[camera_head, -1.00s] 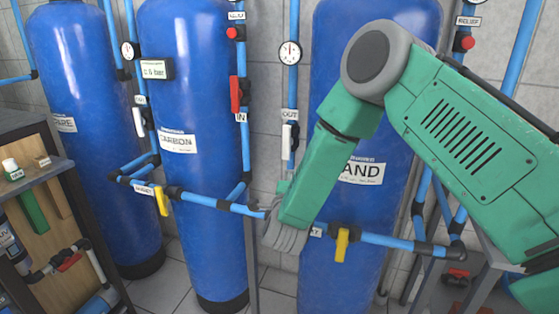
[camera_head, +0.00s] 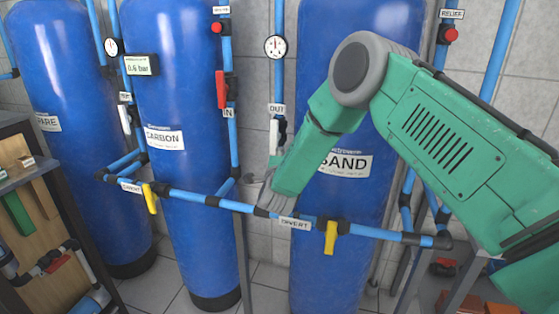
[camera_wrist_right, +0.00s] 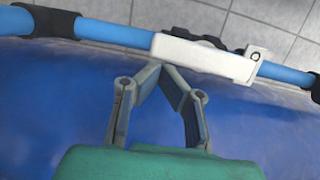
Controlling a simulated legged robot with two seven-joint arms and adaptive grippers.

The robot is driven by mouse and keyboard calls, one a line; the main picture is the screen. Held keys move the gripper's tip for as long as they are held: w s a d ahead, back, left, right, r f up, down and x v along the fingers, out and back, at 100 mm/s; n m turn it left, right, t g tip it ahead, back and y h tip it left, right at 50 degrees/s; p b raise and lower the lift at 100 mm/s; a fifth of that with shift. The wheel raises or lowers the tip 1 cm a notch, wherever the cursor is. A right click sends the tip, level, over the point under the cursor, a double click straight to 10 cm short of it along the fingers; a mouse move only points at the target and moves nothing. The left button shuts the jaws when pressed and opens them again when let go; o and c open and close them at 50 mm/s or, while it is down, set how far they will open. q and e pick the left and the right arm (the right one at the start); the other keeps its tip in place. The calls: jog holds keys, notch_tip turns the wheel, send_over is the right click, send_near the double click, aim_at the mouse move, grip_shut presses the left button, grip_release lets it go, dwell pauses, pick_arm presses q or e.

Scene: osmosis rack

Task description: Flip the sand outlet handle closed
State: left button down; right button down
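The white sand outlet handle (camera_head: 274,136) hangs on the vertical blue pipe under the OUT label (camera_head: 277,109), left of the SAND tank (camera_head: 345,215). It lies along the pipe. In the right wrist view the white handle (camera_wrist_right: 205,57) also runs along its pipe, beyond my fingertips. My right gripper (camera_wrist_right: 163,69) has its fingertips together with nothing seen between them. The tips are very close to the handle's edge; I cannot tell whether they touch. My left gripper is not in view.
The CARBON tank (camera_head: 182,215) stands to the left. A horizontal blue pipe (camera_head: 382,234) crosses in front of the tanks, with a yellow handle (camera_head: 331,238) near the DIVERT label (camera_head: 294,223). A gauge (camera_head: 276,47) sits above the outlet handle. A red handle (camera_head: 221,90) is left of it.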

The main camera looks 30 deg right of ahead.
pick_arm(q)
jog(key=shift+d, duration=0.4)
pick_arm(e)
jog(key=shift+w+d+f, duration=0.1)
jog(key=shift+d+f, duration=0.15)
jog(key=shift+d, duration=0.35)
